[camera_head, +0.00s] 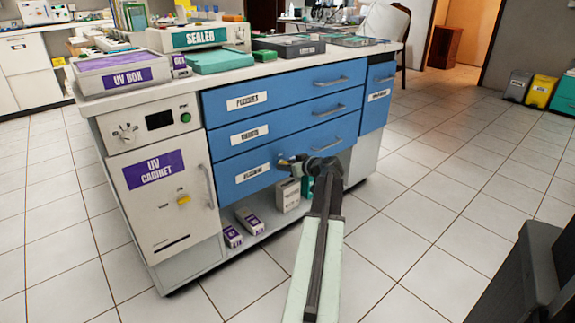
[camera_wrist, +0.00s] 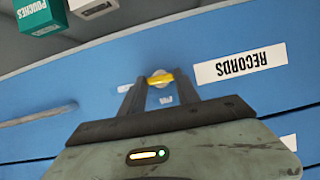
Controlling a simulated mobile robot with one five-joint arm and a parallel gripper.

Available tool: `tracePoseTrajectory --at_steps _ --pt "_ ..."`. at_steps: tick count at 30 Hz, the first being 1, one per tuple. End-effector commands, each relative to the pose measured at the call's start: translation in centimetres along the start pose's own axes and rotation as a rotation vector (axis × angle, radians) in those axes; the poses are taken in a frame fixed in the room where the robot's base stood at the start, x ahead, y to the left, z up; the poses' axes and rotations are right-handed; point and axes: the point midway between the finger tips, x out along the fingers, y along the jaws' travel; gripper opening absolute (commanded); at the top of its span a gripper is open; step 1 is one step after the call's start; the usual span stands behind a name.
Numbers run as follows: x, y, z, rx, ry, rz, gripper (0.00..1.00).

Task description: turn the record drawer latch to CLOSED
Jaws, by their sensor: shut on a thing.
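The record drawer is the lowest blue drawer (camera_head: 275,180) of the cabinet and looks shut. Its label RECORDS (camera_wrist: 240,64) shows upside down in the wrist view. The latch (camera_wrist: 160,78) is a small yellow handle on a pale round base on the drawer front. My gripper (camera_head: 296,162) reaches the drawer front right of the label in the head view. In the wrist view its two dark fingers (camera_wrist: 159,88) are shut on the yellow handle, one on each side. Small white labels (camera_wrist: 165,99) beside the latch are partly hidden and unreadable, so I cannot tell its setting.
A grey drawer handle (camera_wrist: 40,116) lies left of the latch in the wrist view. Boxes (camera_head: 287,194) stand on the open shelf below the drawer. The UV cabinet (camera_head: 160,205) is at the left.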

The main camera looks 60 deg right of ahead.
Motion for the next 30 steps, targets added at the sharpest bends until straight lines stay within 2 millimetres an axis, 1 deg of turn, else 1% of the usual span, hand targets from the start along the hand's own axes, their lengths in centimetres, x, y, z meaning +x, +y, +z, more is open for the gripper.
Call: tracePoseTrajectory --at_steps 3,10,11,12,13,23,26,30 --pt "0.0 -0.1 0.0 -0.051 0.001 0.020 0.00" --pt "0.0 0.0 0.0 -0.052 0.000 0.021 0.00" --pt "0.0 0.0 0.0 -0.052 0.000 0.021 0.44" --pt "0.0 0.0 0.0 -0.052 0.000 0.021 0.55" --pt "0.0 0.0 0.0 -0.052 0.000 0.021 0.60" --pt "-0.1 -0.1 0.0 -0.050 0.000 0.020 0.60" --pt "-0.9 -0.1 -0.1 -0.050 0.000 0.021 0.60" --pt "-3.2 -0.2 -0.3 -0.050 0.000 0.022 0.60"
